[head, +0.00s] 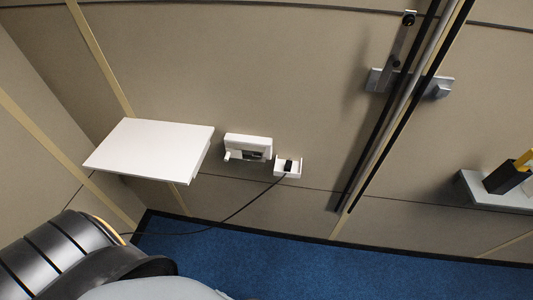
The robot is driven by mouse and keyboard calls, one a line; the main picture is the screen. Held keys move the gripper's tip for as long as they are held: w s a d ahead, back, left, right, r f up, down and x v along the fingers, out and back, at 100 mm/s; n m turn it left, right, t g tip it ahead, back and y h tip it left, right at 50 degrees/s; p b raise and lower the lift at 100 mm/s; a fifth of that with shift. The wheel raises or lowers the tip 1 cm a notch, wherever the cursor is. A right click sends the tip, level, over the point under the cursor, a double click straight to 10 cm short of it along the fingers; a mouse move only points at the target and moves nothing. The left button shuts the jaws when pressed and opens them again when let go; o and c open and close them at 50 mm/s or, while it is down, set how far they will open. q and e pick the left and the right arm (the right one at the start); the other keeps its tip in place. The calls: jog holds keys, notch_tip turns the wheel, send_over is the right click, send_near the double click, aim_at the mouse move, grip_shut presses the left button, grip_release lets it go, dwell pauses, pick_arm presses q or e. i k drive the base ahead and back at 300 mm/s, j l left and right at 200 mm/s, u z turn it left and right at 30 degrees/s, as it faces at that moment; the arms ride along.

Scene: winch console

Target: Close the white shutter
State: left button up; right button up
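A small white wall box (248,141) is in the middle of the head view, with a dark opening along its lower front and a small white piece sticking out at its lower left. I cannot tell for certain whether this box carries the white shutter, or how far any shutter is open. A flat white panel (152,148) juts from the wall to its left, like a shelf. Neither of my grippers is in view.
Right of the box is a small white holder (290,172) with a black plug in it; a black cable (240,208) runs down left. A long vertical rail (398,110) and a grey shelf (492,194) with a dark container (507,178) are farther right. Blue carpet (240,247) lies below.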

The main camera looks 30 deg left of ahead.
aim_at(231, 152)
jog(key=j+u, duration=0.15)
jog(key=u, duration=0.9)
jog(key=i+u, duration=0.1)
jog(key=i+j, duration=0.05)
jog(key=i, duration=0.05)
